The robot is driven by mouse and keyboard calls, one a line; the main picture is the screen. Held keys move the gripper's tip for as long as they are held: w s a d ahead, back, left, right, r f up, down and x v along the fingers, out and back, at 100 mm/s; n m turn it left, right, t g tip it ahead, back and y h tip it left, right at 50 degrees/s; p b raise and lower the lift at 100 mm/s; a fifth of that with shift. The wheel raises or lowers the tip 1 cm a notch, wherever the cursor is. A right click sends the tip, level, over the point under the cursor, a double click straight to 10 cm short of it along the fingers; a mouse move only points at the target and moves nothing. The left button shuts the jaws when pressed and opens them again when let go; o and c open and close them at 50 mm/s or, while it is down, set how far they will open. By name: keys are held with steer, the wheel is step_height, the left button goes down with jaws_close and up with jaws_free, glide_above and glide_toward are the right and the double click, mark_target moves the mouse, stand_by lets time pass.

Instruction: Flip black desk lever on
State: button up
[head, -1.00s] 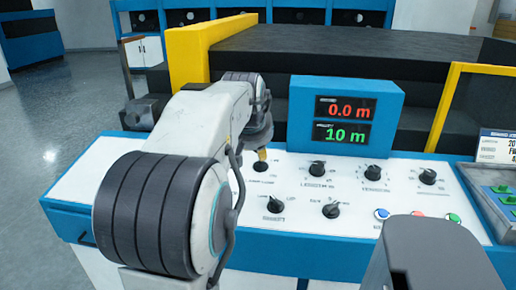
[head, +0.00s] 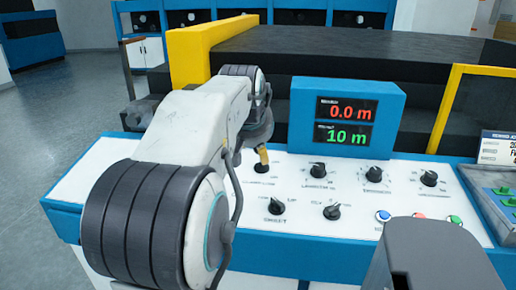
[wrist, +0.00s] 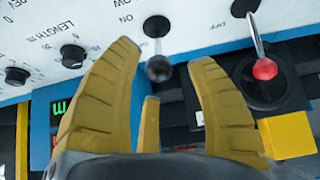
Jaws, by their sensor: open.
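The black desk lever (wrist: 159,66) shows in the wrist view as a short stick with a round black knob, rising from a dark base beside printed "ON" lettering. My gripper (wrist: 164,54) is open, with one yellow finger to each side of the knob. I cannot tell whether either finger touches it. In the head view the lever (head: 262,168) stands at the left of the white panel's back row. A yellow fingertip of my gripper (head: 263,156) is right above it, and my arm hides the rest of the gripper.
In the wrist view a red-knobbed lever (wrist: 264,68) is close to the right finger. A yellow frame (head: 192,55) rises behind my arm.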

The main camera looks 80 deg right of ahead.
steer(key=v, duration=1)
steer(key=shift+f, duration=0.15)
stand_by(0.4)
